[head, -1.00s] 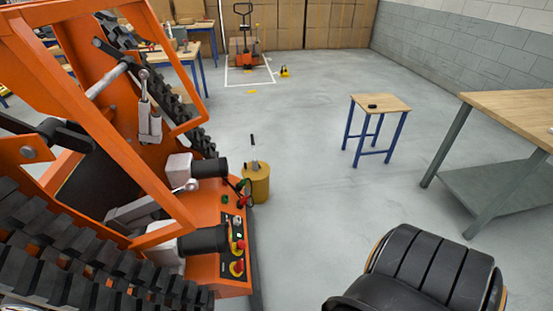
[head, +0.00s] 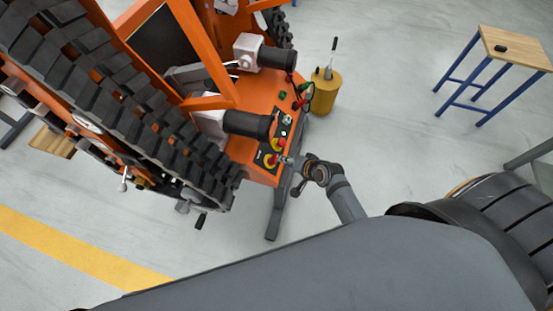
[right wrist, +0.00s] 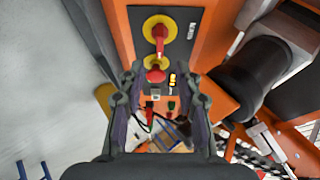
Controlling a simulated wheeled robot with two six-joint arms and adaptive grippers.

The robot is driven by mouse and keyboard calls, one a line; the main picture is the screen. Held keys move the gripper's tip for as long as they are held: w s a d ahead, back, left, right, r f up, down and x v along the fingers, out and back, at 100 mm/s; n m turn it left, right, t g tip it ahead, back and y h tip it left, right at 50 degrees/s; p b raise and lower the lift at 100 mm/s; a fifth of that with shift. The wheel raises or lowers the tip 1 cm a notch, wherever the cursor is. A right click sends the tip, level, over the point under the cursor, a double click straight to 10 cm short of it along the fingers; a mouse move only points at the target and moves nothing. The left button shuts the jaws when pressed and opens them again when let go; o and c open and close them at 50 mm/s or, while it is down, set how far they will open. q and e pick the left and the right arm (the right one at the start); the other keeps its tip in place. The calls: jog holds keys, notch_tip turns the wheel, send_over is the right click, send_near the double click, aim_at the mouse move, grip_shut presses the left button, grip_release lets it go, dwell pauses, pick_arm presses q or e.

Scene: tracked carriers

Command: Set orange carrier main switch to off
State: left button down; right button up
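The orange carrier (head: 262,100) stands in the upper left of the head view, with a dark control panel (head: 285,125) on its near end. In the right wrist view, a red handle on a yellow disc (right wrist: 159,32), which looks like the main switch, is near the top, its handle pointing down the picture. A red mushroom button (right wrist: 155,75) on yellow is below it. My right gripper (right wrist: 163,80) is open and empty, its fingers either side of the button in that view; the red handle lies just beyond the tips. In the head view the gripper (head: 290,160) is beside the panel's end. My left gripper is not in view.
Black motor cylinders (head: 247,124) jut out next to the panel. A yellow canister (head: 325,93) stands on the floor beyond it. A blue-legged stool (head: 510,45) is at the upper right. Open floor lies between them.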

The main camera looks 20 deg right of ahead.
aim_at(276, 159)
jog(key=b+x, duration=0.1)
jog(key=x, duration=0.7)
jog(key=shift+w+f+b, duration=0.15)
jog(key=shift+f+b, duration=0.05)
jog(key=shift+b, duration=0.15)
jog(key=shift+w+a+f, duration=0.15)
jog(key=shift+w+f, duration=0.2)
jog(key=shift+c, duration=0.3)
grip_shut()
